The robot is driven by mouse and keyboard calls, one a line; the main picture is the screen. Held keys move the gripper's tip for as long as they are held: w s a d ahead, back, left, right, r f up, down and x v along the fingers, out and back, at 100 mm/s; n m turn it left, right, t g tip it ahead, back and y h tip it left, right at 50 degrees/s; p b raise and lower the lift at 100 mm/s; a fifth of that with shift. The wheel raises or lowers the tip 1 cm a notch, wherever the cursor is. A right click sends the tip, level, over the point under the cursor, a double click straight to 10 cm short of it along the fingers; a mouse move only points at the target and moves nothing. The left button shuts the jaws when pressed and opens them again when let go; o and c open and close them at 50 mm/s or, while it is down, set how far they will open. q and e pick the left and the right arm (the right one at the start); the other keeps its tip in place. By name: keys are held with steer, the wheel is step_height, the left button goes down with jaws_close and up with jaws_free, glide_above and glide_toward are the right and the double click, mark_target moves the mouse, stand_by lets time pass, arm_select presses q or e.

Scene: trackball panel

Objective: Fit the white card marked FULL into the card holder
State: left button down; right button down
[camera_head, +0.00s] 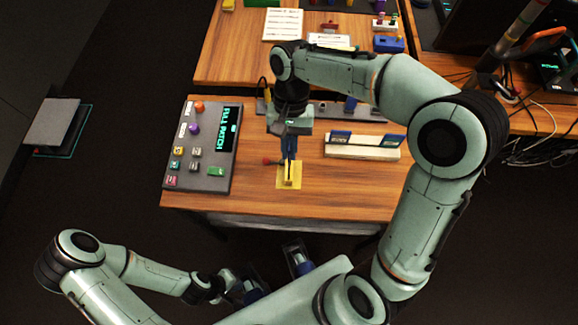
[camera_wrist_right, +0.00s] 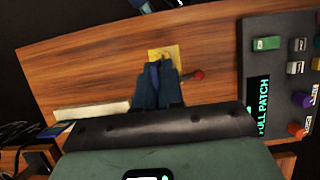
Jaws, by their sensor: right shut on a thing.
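My right gripper (camera_head: 289,160) points down at a small yellow piece (camera_head: 289,182) near the table's front edge; the piece also shows in the right wrist view (camera_wrist_right: 166,51). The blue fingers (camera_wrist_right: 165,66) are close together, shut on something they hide. I cannot make out the white card marked FULL or read any such mark. I cannot tell from the pictures which piece is the card holder. My left gripper (camera_head: 272,274) is open and empty in front of the table.
A dark panel (camera_head: 182,140) with coloured knobs and a screen reading FULL PATCH stands on the left. A red-knobbed stick (camera_head: 268,161) is just left of the right fingers. A grey strip lies behind.

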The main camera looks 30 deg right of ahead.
step_height(320, 180, down, 10)
steer(key=shift+f+b, duration=0.2)
steer(key=shift+b, duration=0.5)
steer(key=shift+f, duration=0.3)
steer(key=c, duration=1.3)
jaws_free()
steer(key=shift+o, duration=0.2)
steer(key=shift+r, duration=0.25)
steer(key=p+v, duration=0.2)
steer(key=v, duration=1)
steer(key=shift+s, duration=0.1)
